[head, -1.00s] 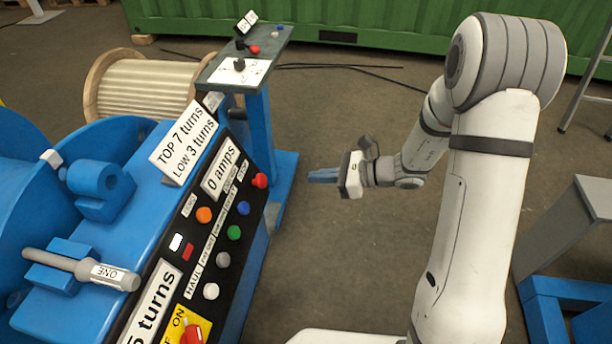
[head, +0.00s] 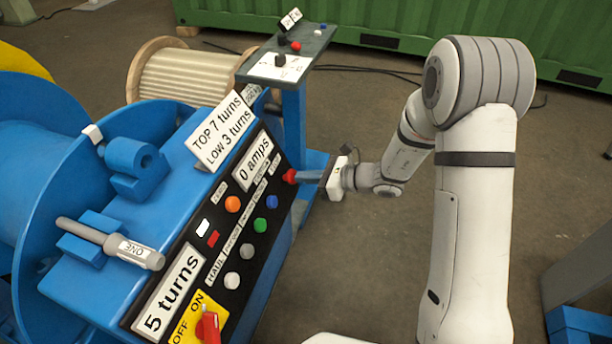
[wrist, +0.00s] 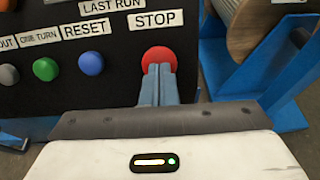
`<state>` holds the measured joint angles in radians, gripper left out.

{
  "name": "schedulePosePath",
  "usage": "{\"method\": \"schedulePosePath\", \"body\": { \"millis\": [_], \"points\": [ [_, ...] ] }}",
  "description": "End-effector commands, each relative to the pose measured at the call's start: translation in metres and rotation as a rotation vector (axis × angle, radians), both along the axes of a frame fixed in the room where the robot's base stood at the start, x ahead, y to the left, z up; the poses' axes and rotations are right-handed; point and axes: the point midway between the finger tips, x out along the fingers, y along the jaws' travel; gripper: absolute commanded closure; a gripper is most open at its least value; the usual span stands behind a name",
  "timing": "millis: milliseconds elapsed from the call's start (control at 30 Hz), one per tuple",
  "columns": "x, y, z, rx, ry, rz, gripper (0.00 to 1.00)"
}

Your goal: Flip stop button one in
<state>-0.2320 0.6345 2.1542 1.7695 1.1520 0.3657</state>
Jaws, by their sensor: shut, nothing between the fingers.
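The red stop button (head: 289,176) sits at the upper right end of the black control panel (head: 263,230). In the wrist view the red stop button (wrist: 158,57) is round, under a white STOP label (wrist: 155,19). My gripper (head: 302,176) is shut and empty, its blue fingers pointing left at the button. In the wrist view the fingertips of my gripper (wrist: 159,70) overlap the button's lower middle and hide part of it. The tips appear to be at the button's face; I cannot tell whether it is pressed in.
A blue button (wrist: 91,63) and a green button (wrist: 46,69) sit left of the stop button. A red switch (head: 208,327) is on a yellow OFF/ON plate. A grey handle marked ONE (head: 90,233) lies on the blue machine. A blue stand (head: 294,120) rises behind the panel.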

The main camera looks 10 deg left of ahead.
Motion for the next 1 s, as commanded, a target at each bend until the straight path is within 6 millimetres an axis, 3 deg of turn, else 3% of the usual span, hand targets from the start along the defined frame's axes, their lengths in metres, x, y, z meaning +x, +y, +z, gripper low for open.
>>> {"method": "schedulePosePath", "body": {
  "millis": [333, 667, 833, 1000],
  "points": [
    [0.002, 0.021, -0.011, 0.0, 0.0, 0.002, 1.0],
    [0.001, 0.021, -0.009, 0.002, 0.0, 0.003, 1.0],
    [0.0, 0.004, -0.001, 0.003, -0.001, 0.001, 1.0],
    [-0.001, -0.034, 0.013, 0.007, -0.003, -0.007, 1.0]
  ]
}}
